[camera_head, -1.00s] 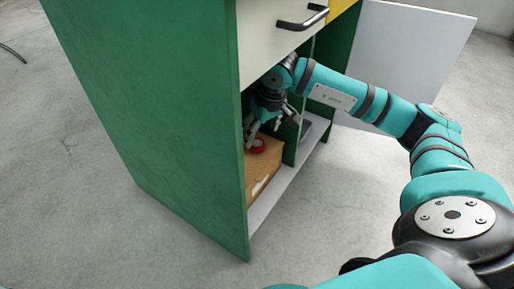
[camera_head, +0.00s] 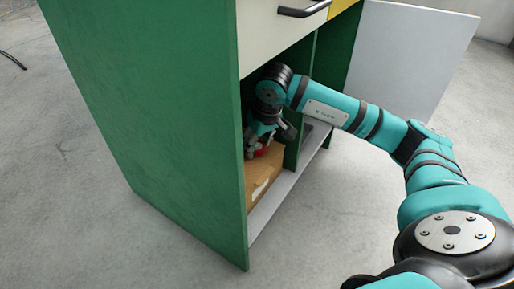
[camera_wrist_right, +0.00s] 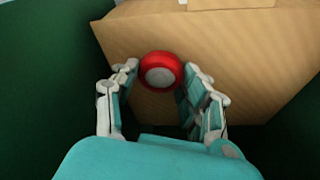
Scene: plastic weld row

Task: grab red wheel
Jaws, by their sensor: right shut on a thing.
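The red wheel (camera_wrist_right: 160,70) has a pale grey hub and lies on a tan cardboard box (camera_wrist_right: 230,55) inside the cabinet. My right gripper (camera_wrist_right: 158,82) has its two fingers on either side of the wheel, shut on it, in the right wrist view. In the head view my right gripper (camera_head: 256,146) reaches down into the lower compartment, and a small part of the red wheel (camera_head: 262,150) shows below it on the box (camera_head: 262,178). The gripper hides the rest of the wheel there. My left gripper is not in view.
The green cabinet (camera_head: 150,110) has a tall side wall close to the left of my gripper. A drawer with a dark handle (camera_head: 304,11) is above. A green divider stands right of the box, and a white door (camera_head: 415,60) hangs open at the right.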

